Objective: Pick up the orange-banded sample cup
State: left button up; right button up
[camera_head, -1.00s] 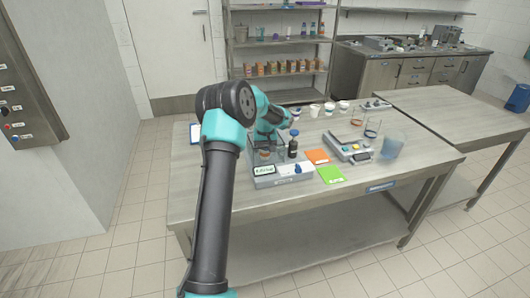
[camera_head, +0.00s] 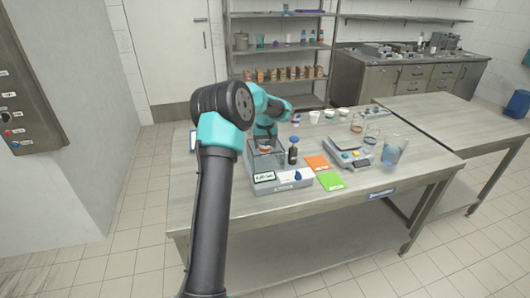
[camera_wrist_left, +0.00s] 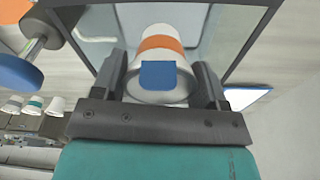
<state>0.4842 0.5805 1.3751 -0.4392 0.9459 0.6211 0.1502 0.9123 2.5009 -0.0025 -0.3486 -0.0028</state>
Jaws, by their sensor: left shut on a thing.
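The orange-banded sample cup (camera_wrist_left: 160,46) is white with an orange band and a blue square patch in the left wrist view. My left gripper (camera_wrist_left: 162,80) has one finger on each side of it and is shut on it. In the head view the cup (camera_head: 265,148) shows small, within the clear-walled chamber of the grey filler unit (camera_head: 282,184), below my left wrist. I cannot tell whether its base touches anything. My right gripper is not in view.
Clear walls (camera_wrist_left: 228,35) stand close around the cup. A dark bottle with a blue top (camera_head: 293,152) is just right of the chamber. Orange (camera_head: 317,162) and green (camera_head: 331,181) cards lie beside the unit. More cups (camera_head: 329,114) stand at the back.

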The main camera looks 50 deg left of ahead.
pick_arm(q)
jog(key=shift+r, duration=2.05)
